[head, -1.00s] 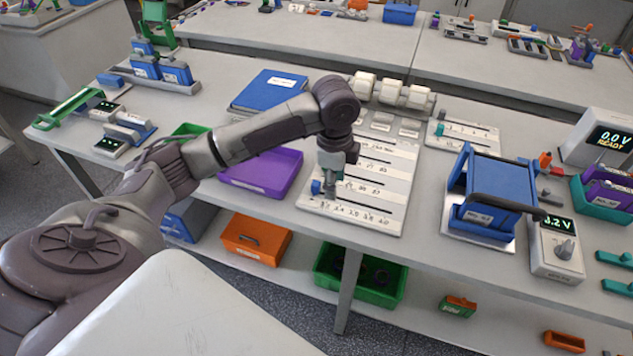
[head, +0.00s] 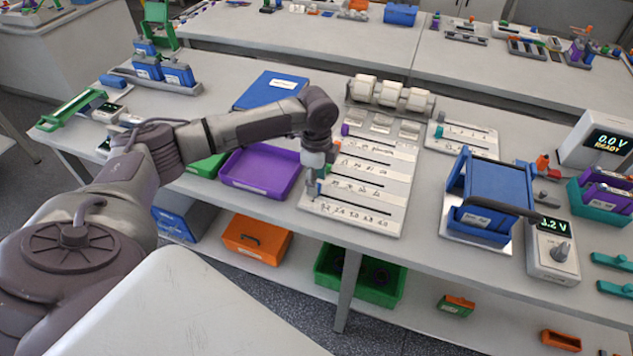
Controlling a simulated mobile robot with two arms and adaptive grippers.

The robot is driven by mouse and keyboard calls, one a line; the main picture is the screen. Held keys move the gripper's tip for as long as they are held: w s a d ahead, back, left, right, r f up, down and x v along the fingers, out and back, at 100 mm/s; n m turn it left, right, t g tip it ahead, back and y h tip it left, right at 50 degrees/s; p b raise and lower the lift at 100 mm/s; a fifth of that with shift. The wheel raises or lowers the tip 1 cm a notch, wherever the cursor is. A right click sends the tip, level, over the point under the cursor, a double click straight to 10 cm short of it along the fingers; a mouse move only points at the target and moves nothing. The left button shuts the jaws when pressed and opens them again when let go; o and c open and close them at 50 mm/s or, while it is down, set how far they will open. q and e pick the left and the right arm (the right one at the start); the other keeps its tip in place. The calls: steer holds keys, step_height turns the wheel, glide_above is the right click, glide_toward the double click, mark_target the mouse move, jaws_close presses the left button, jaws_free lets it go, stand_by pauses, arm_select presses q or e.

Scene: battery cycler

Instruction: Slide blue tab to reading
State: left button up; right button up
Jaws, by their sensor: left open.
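The white slider board (head: 396,206) lies on the front bench, with several dark slots, printed scales and coloured tabs at the slots' left ends. My left gripper (head: 314,188) is open and points down at the left end of the lowest slot. A little of the blue tab (head: 318,187) shows at its fingertips; the rest is hidden, and I cannot tell whether they touch. The lowest scale has numbers running up to about 4.0. The meter (head: 552,250) on the right shows 3.2 V beside the blue battery holder (head: 492,197). My right gripper is not in view.
A purple tray (head: 262,170) and a blue binder (head: 270,90) lie left of the board. White rollers (head: 390,95) stand behind it. The board right of my gripper is clear.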

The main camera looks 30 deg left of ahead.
arm_select(q)
steer(key=shift+f, duration=1.2)
jaws_close()
